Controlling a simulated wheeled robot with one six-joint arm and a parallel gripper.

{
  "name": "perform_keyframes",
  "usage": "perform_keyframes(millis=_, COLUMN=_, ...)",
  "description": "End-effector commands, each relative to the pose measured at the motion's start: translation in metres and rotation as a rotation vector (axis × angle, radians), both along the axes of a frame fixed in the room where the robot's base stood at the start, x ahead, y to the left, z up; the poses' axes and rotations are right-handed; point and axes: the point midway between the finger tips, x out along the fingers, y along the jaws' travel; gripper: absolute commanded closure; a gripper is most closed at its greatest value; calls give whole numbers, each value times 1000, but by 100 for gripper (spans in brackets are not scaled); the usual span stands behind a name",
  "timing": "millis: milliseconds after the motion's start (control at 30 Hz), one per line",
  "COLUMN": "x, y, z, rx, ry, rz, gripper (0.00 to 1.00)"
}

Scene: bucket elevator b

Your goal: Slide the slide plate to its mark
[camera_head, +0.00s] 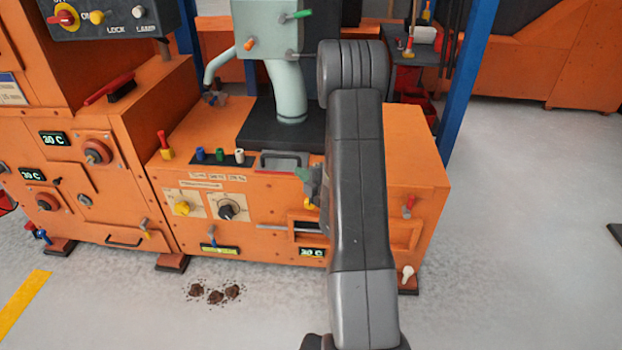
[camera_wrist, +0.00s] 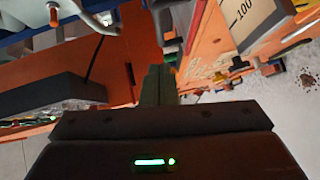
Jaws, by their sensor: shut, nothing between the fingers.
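A horizontal slot with a narrow grey strip, seemingly the slide plate (camera_head: 303,228), sits low on the orange machine's front in the head view. My arm covers its right part, and I cannot make out its mark. My gripper (camera_wrist: 160,70) shows in the wrist view as two dark grey-green fingers closed together, with nothing between them. They point at the orange machine front. In the head view my gripper is mostly hidden behind my own arm, so its exact distance from the plate cannot be told.
A dial panel (camera_head: 219,206) with yellow and black knobs is left of the slot. A grey handle (camera_head: 283,161) and coloured knobs (camera_head: 219,155) are above. A red-tipped lever (camera_head: 408,207) stands to the right. Dark debris (camera_head: 215,293) lies on otherwise open floor in front.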

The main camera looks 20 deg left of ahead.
Motion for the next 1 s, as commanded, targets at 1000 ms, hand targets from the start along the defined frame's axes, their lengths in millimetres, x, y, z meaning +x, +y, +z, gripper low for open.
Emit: perform_keyframes(millis=1000, x=63, y=48, z=-16, rx=-1, ry=1, rz=-2, gripper=100)
